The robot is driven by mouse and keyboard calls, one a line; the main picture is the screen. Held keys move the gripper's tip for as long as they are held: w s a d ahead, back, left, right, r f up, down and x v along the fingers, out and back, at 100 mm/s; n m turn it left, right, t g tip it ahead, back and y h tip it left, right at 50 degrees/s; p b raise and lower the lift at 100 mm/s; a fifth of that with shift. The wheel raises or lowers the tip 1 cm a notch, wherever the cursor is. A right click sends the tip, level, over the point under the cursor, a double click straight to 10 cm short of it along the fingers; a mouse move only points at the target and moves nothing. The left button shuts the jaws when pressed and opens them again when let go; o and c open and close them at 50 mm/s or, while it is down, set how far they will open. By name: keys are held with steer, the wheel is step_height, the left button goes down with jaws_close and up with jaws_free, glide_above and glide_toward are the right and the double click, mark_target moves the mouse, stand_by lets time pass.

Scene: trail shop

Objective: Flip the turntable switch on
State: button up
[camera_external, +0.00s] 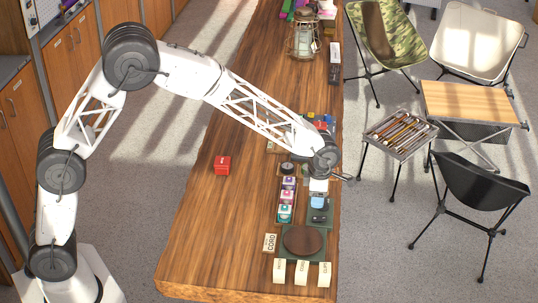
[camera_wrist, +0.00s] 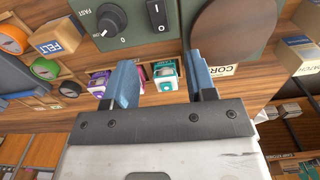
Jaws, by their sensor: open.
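The turntable shows in the external view as a green base (camera_external: 286,254) with a round brown platter (camera_external: 302,240) near the front end of the counter. In the wrist view the platter (camera_wrist: 233,32) is at the upper right. The black rocker switch (camera_wrist: 157,15) marked I and O is at the top middle of the wrist view, left of the platter. A black knob (camera_wrist: 111,20) with a FAST mark is beside it. My gripper (camera_wrist: 163,78) is open, its two blue fingers apart and empty, not touching the switch.
Small pink, purple and teal boxes (camera_external: 287,198) stand in a row behind the turntable. Cream label blocks (camera_external: 302,271) line its front, and a CORD block (camera_external: 270,242) is at its left. A red box (camera_external: 222,165) sits left. The counter's left half (camera_external: 205,235) is mostly clear.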

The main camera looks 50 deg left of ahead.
mark_target(317, 218)
steer(key=shift+w+d+f, duration=0.15)
steer(key=shift+d+f, duration=0.05)
stand_by(0.3)
steer(key=shift+f, duration=3.9)
steer(key=shift+c, duration=0.5)
